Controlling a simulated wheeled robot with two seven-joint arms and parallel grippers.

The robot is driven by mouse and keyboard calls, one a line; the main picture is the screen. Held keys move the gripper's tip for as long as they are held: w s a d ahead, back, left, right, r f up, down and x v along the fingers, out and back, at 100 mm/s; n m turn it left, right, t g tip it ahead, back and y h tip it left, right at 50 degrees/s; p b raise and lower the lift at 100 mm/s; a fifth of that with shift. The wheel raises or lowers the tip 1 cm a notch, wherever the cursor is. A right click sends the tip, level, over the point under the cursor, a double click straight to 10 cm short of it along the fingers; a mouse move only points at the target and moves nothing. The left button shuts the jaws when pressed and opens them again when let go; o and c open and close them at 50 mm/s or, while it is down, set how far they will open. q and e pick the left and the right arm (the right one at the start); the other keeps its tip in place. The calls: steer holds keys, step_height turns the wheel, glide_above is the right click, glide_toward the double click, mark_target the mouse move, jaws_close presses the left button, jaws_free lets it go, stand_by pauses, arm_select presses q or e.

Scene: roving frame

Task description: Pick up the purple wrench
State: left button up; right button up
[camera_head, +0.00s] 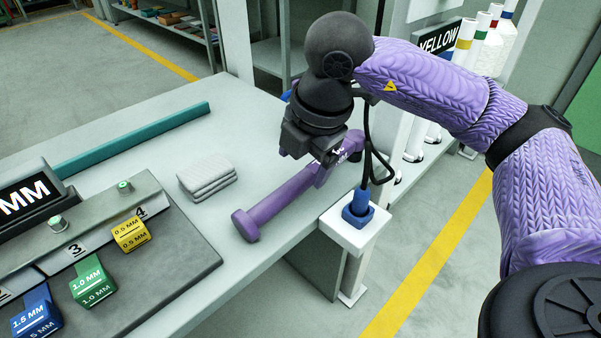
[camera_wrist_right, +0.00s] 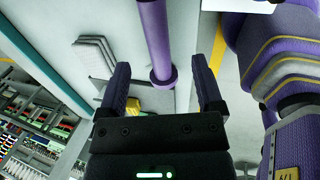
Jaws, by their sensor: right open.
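The purple wrench (camera_head: 278,205) lies near the right edge of the grey table, its thick round handle end toward me and its far end partly hidden by my right gripper. My right gripper (camera_head: 318,152) is above the far part of the wrench, open. In the right wrist view, the wrench's handle (camera_wrist_right: 157,40) runs between the two spread fingers of the gripper (camera_wrist_right: 160,65), apart from both. I cannot tell how much height separates them. My left gripper is not in view.
A folded grey cloth (camera_head: 207,175) lies left of the wrench. A teal bar (camera_head: 135,140) lies along the back. A dark board (camera_head: 175,255) with coloured gauge blocks fills the near left. A white post with a blue holder (camera_head: 358,210) stands beside the table's right edge.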

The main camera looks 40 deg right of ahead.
mark_target(294, 184)
steer(key=b+x, duration=0.2)
steer(key=x, duration=0.2)
steer(key=b+x, duration=0.3)
steer(key=x, duration=0.1)
steer(key=shift+w+d+f+b, duration=0.15)
steer(key=shift+w+f+b, duration=0.15)
steer(key=shift+r, duration=0.2)
steer(key=c, duration=0.6)
jaws_close()
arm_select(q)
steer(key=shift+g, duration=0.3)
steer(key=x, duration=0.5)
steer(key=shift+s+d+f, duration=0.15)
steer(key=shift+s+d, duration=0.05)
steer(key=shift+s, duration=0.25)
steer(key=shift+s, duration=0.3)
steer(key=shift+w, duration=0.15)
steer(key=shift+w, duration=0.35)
